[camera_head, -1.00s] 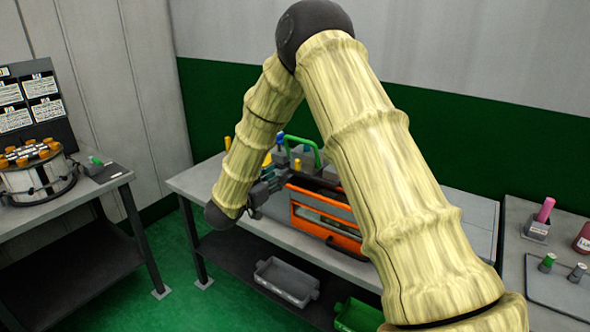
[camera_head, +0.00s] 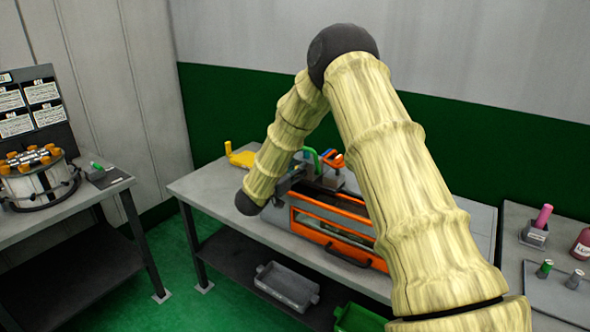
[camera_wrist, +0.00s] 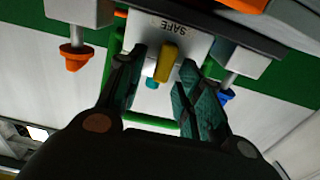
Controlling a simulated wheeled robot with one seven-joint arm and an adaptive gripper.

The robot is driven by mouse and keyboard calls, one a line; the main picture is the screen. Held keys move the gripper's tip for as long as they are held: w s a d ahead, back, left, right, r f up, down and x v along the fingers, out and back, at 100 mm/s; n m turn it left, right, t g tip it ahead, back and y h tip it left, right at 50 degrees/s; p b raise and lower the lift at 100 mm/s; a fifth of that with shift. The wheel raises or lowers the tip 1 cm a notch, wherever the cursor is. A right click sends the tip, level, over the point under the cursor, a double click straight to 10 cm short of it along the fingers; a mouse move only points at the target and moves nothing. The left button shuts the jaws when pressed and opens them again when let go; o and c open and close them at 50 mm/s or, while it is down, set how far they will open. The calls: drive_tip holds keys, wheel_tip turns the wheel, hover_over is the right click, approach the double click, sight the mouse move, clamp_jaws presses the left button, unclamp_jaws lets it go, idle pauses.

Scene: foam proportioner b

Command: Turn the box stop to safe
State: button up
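In the wrist view, a grey block carries a label reading SAFE (camera_wrist: 168,25). A yellow stop knob (camera_wrist: 167,63) stands out from the block just below the label. My gripper (camera_wrist: 163,65) is open, with one dark green finger on each side of the yellow knob. I cannot tell whether either finger touches it. In the head view, the box (camera_head: 325,224) has an orange frame and sits on the middle bench. My arm hides part of the box, and the yellow knob cannot be made out there.
In the wrist view, an orange knob (camera_wrist: 75,58) is left of my fingers and a blue knob (camera_wrist: 226,95) is right. A green bar (camera_wrist: 150,121) passes behind the fingers. A yellow object (camera_head: 239,155) lies on the bench (camera_head: 210,182). A grey bin (camera_head: 287,286) is below.

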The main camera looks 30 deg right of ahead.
clamp_jaws()
drive_tip(key=shift+r+n+p, duration=0.15)
drive_tip(key=shift+n+p, duration=0.25)
drive_tip(key=shift+w+a+n+p, duration=0.1)
drive_tip(key=shift+w+n+p, duration=0.05)
drive_tip(key=shift+n+p, duration=0.45)
drive_tip(key=n+p, duration=0.3)
drive_tip(key=n, duration=0.1)
drive_tip(key=shift+w+a, duration=0.15)
drive_tip(key=shift+w, duration=0.1)
drive_tip(key=n+p, duration=0.1)
drive_tip(key=n, duration=0.1)
drive_tip(key=n+p, duration=0.1)
drive_tip(key=n, duration=0.1)
drive_tip(key=f+n+p, duration=0.1)
drive_tip(key=shift+w+a+n, duration=0.1)
drive_tip(key=shift+w+n, duration=0.2)
drive_tip(key=shift+n, duration=0.1)
drive_tip(key=n+p, duration=0.1)
drive_tip(key=n, duration=0.2)
drive_tip(key=f+n, duration=0.1)
drive_tip(key=n, duration=0.2)
drive_tip(key=shift+w+p, duration=0.1)
drive_tip(key=shift+p, duration=0.25)
